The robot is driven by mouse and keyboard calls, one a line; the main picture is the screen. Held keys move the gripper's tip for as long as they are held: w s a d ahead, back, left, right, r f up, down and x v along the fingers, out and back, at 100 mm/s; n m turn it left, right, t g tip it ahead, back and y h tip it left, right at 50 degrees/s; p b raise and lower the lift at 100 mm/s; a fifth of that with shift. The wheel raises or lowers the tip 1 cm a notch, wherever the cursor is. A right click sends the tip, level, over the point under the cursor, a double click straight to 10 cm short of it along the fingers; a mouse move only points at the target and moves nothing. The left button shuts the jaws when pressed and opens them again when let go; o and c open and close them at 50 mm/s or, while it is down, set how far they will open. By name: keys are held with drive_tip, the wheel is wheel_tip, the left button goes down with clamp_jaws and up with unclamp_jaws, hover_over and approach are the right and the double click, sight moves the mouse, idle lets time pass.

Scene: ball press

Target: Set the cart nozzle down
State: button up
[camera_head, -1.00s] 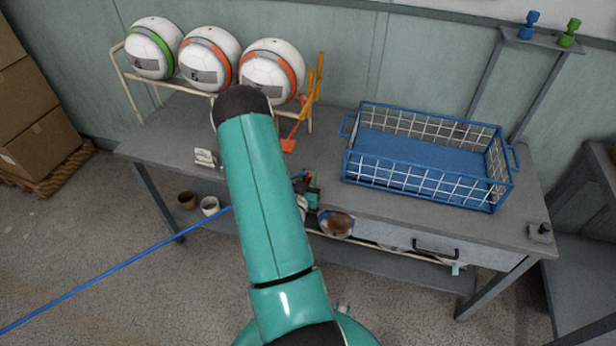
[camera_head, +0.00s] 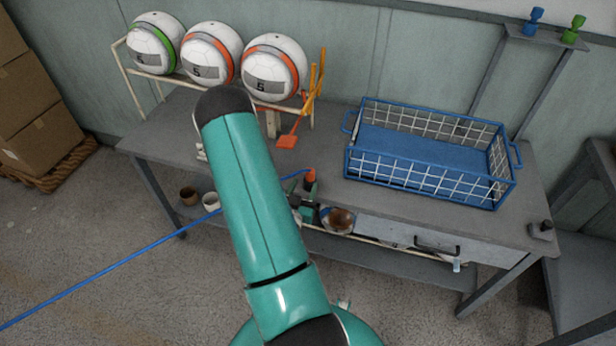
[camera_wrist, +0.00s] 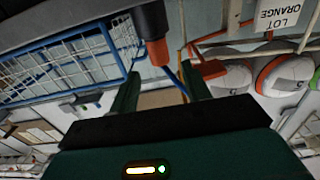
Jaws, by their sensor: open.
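The cart nozzle (camera_head: 310,176), with an orange end and a dark body, is at the bench's front edge, left of the blue wire basket. A blue hose (camera_head: 120,259) runs to it from the lower left. In the wrist view the nozzle (camera_wrist: 155,50) shows its orange part and black body just beyond the fingertips. My gripper (camera_wrist: 158,72) is open, with a dark green finger on each side and a gap between the fingers. In the head view my gripper (camera_head: 307,210) is partly hidden by my arm, close to the nozzle. Whether the nozzle fully rests on the bench is unclear.
The blue wire basket (camera_head: 432,182) stands on the bench's right part. White balls (camera_head: 275,68) sit on a rack at the back left. An orange tool (camera_head: 288,141) leans there.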

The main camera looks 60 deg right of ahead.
drive_tip(key=a, duration=0.5)
drive_tip(key=shift+s+a, duration=0.1)
drive_tip(key=shift+s, duration=0.3)
drive_tip(key=w+a+r+n+t+y, duration=0.25)
drive_tip(key=w+a+r+y, duration=0.3)
drive_tip(key=w, duration=0.55)
drive_tip(key=w+a+r+n+t+y, duration=0.1)
drive_tip(key=w+a+r+t+y, duration=0.45)
drive_tip(key=w, duration=0.55)
drive_tip(key=s+a+r+n+g+y, duration=0.1)
drive_tip(key=s+a+r+n+y, duration=0.2)
drive_tip(key=a+r, duration=0.6)
drive_tip(key=s+a+r+n+g+y, duration=0.2)
drive_tip(key=s+a+r+n, duration=0.3)
drive_tip(key=a, duration=1)
wheel_tip(320, 180, up, 4)
drive_tip(key=shift+s+f+n+g+y, duration=0.15)
drive_tip(key=shift+n+g+y, duration=0.15)
drive_tip(key=shift+n+y, duration=0.75)
drive_tip(key=shift+o, duration=0.4)
drive_tip(key=s+a+r+n+g, duration=0.1)
drive_tip(key=s+a+r+n, duration=0.1)
drive_tip(key=s, duration=0.6)
drive_tip(key=shift+r+n+g, duration=0.3)
drive_tip(key=shift+r, duration=0.15)
